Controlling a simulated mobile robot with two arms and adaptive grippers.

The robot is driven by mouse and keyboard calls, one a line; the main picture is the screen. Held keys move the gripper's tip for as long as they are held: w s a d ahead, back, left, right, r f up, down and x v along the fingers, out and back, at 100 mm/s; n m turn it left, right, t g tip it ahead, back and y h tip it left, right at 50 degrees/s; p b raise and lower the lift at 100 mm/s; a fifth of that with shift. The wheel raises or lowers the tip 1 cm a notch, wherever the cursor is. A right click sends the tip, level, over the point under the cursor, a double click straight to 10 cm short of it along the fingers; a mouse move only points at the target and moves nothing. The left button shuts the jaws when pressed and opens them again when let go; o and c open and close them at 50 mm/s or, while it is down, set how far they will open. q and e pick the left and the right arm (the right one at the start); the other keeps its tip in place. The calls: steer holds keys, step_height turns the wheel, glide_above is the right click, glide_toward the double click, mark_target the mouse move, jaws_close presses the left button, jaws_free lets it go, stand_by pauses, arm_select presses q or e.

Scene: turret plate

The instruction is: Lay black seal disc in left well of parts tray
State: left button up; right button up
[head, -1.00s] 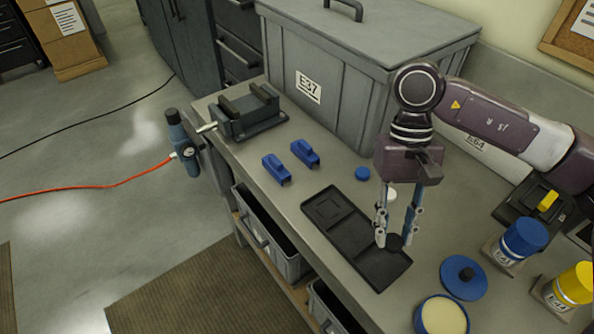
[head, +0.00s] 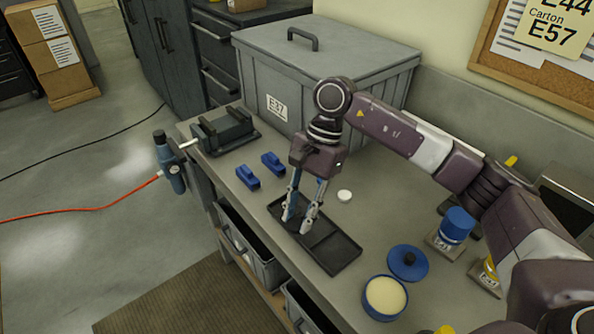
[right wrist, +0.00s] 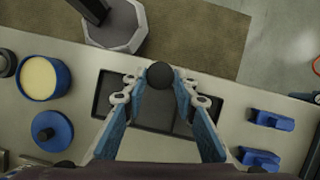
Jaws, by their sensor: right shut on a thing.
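The parts tray (head: 345,262) is a dark, shallow tray with recessed wells, lying on the bench. My right gripper (head: 296,224) points down over its left-to-middle part in the head view. In the right wrist view, the right gripper (right wrist: 160,84) is shut on the black seal disc (right wrist: 160,74), a small dark round piece between the fingertips. The tray (right wrist: 104,92) shows beneath it there, partly hidden by the fingers. I cannot tell the gap between disc and tray. The disc is not clear in the head view. My left gripper is not in view.
Two blue blocks (head: 248,178) lie left of the tray, and a white disc (head: 344,196) lies behind it. A blue-rimmed open jar (head: 385,296) and a blue lid (head: 408,262) are at the right. A big grey bin (head: 370,85) stands behind. The bench's front edge is close to the tray.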

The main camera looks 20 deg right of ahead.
steer(key=w+d+m+t, duration=0.1)
steer(key=w+m, duration=0.2)
steer(key=m, duration=0.1)
steer(key=w+f+m+t, duration=0.1)
steer(key=w+m+t, duration=0.1)
steer(key=w+m, duration=0.1)
steer(key=w+d+f+m+t+p, duration=0.1)
steer(key=w+m, duration=0.2)
steer(key=m, duration=0.2)
steer(key=shift+w+d+f+t, duration=0.25)
steer(key=shift+w+d+t, duration=0.05)
steer(key=shift+f+b, duration=0.35)
steer(key=shift+f, duration=0.45)
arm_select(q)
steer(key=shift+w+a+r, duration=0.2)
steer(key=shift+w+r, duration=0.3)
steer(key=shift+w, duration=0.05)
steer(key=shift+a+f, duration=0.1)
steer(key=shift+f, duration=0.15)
arm_select(e)
steer(key=shift+f, duration=0.2)
